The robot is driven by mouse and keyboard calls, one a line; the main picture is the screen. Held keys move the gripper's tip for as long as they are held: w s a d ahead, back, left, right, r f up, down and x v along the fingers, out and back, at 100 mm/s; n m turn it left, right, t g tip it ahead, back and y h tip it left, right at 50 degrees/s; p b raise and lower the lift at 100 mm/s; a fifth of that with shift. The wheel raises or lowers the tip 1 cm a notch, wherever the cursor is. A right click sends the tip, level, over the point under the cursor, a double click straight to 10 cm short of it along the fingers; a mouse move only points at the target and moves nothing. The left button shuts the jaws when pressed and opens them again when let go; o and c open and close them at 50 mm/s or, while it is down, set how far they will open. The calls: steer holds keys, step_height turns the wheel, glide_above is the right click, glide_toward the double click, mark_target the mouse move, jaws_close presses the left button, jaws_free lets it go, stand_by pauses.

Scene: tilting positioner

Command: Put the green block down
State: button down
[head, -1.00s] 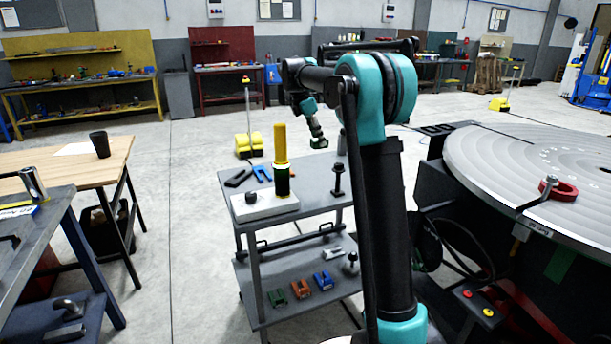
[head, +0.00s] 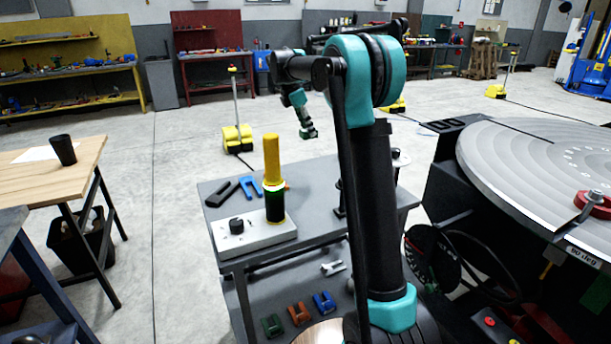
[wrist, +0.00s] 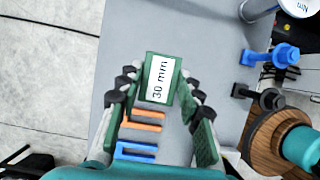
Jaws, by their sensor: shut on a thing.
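The green block (wrist: 160,82) with a white "30 mm" label sits between the fingertips of my gripper (wrist: 162,98) in the wrist view. The fingers are shut on it. In the head view my gripper (head: 308,130) hangs at the end of the arm, small, beyond the grey cart in the picture. A dark green patch shows at its tip, too small to read clearly. Below the block in the wrist view are an orange forked piece (wrist: 144,125) and a blue forked piece (wrist: 134,151). The gap between the block and the grey surface cannot be judged.
The grey cart (head: 330,220) carries a white plate (head: 255,235), a yellow-and-dark cylinder (head: 273,180) and a blue forked part (head: 250,187). Green, orange and blue pieces lie on its lower shelf. A large round table (head: 530,165) stands right. Bare floor lies left of the cart.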

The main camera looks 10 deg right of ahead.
step_height(320, 180, down, 17)
steer(key=shift+r, duration=0.1)
stand_by(0.4)
steer(key=c, duration=1)
jaws_free()
steer(key=v, duration=1.2)
